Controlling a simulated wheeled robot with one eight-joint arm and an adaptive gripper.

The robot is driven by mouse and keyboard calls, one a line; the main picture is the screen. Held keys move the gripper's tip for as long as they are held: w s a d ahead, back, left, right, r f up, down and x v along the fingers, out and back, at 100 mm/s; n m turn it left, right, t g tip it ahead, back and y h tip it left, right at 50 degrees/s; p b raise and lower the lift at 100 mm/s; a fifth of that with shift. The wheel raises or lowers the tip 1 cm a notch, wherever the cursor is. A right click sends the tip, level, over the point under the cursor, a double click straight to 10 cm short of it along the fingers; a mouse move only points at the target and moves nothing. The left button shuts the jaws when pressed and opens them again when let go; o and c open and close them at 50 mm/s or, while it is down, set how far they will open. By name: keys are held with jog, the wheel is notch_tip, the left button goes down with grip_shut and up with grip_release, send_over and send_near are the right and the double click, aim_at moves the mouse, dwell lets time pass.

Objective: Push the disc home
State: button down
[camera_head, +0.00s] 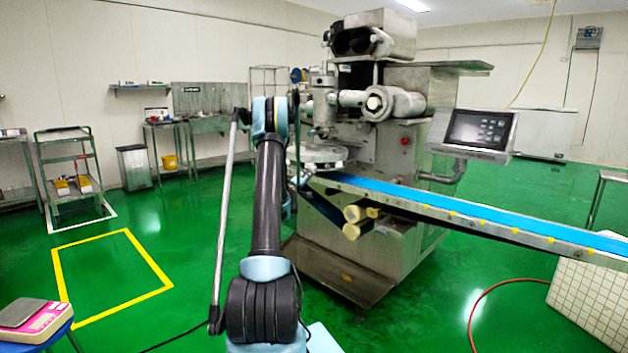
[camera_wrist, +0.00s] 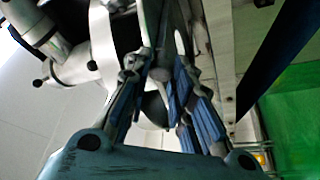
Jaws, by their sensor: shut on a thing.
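In the wrist view my gripper (camera_wrist: 160,72) points up into the machine, its blue-padded fingers closed around a grey piece (camera_wrist: 157,83). This piece has a pale stem-like part and a darker rounded edge below; I cannot tell for sure that it is the disc. Its far end is hidden by the fingers and by metal parts. In the head view the encrusting machine (camera_head: 350,195) stands in front of me, and my raised arm hides the gripper and part of the machine's left side. A round metal plate (camera_head: 318,154) shows just right of my arm.
A blue conveyor belt (camera_head: 450,205) runs from the machine to the right. A control panel (camera_head: 478,129) stands above it. A red hose (camera_head: 485,300) lies on the floor at right. A pink scale (camera_head: 38,319) is at lower left.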

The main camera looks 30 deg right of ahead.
jog(key=shift+w+d, duration=0.2)
jog(key=shift+d, duration=0.2)
jog(key=c, duration=1.4)
grip_release()
jog(key=shift+f, duration=0.15)
jog(key=shift+v, duration=5.9)
